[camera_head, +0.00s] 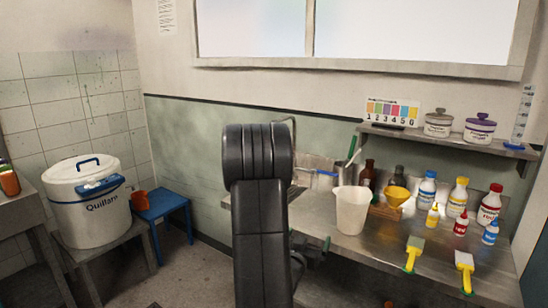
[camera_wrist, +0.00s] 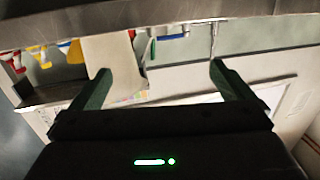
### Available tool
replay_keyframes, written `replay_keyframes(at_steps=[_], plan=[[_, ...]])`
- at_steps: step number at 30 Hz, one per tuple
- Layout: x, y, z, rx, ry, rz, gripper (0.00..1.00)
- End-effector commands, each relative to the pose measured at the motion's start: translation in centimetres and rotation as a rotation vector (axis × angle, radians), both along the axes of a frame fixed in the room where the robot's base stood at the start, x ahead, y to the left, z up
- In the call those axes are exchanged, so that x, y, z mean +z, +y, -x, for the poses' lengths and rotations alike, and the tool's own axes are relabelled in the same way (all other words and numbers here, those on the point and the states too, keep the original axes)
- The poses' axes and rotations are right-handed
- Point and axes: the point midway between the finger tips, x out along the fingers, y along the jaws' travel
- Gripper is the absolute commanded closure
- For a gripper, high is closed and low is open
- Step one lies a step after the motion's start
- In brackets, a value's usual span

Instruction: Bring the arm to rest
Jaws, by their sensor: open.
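My black arm (camera_head: 262,220) stands upright in the middle of the head view, in front of the steel counter (camera_head: 345,265). In that view my gripper is mostly hidden behind the arm, with dark parts showing just right of it at the counter's near edge. In the wrist view my gripper (camera_wrist: 158,72) has its two green fingers wide apart with nothing held between them. That view is upside down, with the counter's edge (camera_wrist: 150,18) across the top and the cream pitcher (camera_wrist: 110,62) beyond the left finger.
The cream pitcher (camera_head: 351,209), a yellow funnel (camera_head: 397,195), several bottles and two yellow-handled brushes (camera_head: 414,253) stand or lie on the counter. A shelf (camera_head: 450,141) holds two jars. At left are a white bucket (camera_head: 90,205) and a blue stool (camera_head: 161,209). Some floor (camera_head: 185,270) is clear.

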Motion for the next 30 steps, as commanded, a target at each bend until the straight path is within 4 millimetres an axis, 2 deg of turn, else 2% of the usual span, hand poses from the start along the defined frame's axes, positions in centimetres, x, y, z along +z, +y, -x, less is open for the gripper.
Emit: replay_keyframes(at_steps=[4,15,21,30], plan=[[-2.0,1.3,-0.1,0.054,0.006,0.0,0.0],[-5.6,4.2,-0.2,0.172,0.004,0.002,0.0],[-6.6,5.0,-0.1,0.206,0.002,0.0,0.0],[-6.8,5.2,-0.1,0.214,0.0,-0.001,0.0]])
